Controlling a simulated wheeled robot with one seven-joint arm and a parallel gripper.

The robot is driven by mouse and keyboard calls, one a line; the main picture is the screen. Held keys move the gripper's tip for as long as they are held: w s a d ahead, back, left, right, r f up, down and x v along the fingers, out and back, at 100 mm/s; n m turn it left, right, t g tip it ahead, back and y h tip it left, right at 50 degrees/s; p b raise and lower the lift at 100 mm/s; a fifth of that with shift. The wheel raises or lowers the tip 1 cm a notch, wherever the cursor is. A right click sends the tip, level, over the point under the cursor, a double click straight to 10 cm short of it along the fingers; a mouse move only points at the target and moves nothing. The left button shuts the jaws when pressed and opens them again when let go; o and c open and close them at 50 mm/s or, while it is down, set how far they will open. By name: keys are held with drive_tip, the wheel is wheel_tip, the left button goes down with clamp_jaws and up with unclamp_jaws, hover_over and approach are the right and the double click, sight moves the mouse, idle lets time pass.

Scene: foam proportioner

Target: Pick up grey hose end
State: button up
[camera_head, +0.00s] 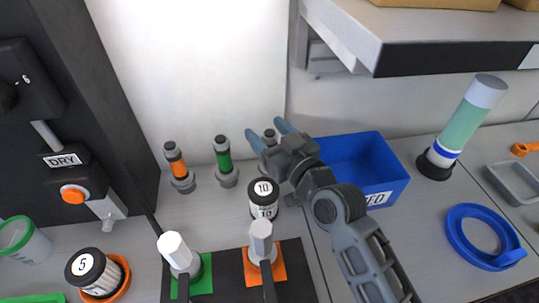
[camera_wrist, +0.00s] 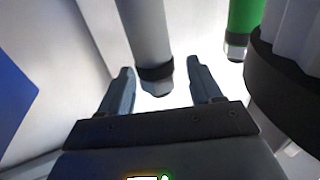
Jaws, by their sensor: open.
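The grey hose end (camera_head: 270,135) stands upright near the back wall, mostly hidden behind my gripper (camera_head: 266,133). In the wrist view the grey hose end (camera_wrist: 148,38) is a grey cylinder with a dark band near its lower end. It appears between and beyond the fingertips of my gripper (camera_wrist: 160,74). The blue-grey fingers are spread apart, with a visible gap around the hose end. I cannot tell exactly how far it is from the fingertips.
A green-banded hose end (camera_head: 223,160) and an orange-banded one (camera_head: 177,166) stand to the left. A black-and-white canister marked 10 (camera_head: 263,199) stands close below my gripper. A blue bin (camera_head: 378,160) is to the right. A grey shelf (camera_head: 420,42) overhangs the right side.

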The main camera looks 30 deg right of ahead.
drive_tip(key=shift+w, duration=0.8)
drive_tip(key=shift+c, duration=0.2)
clamp_jaws()
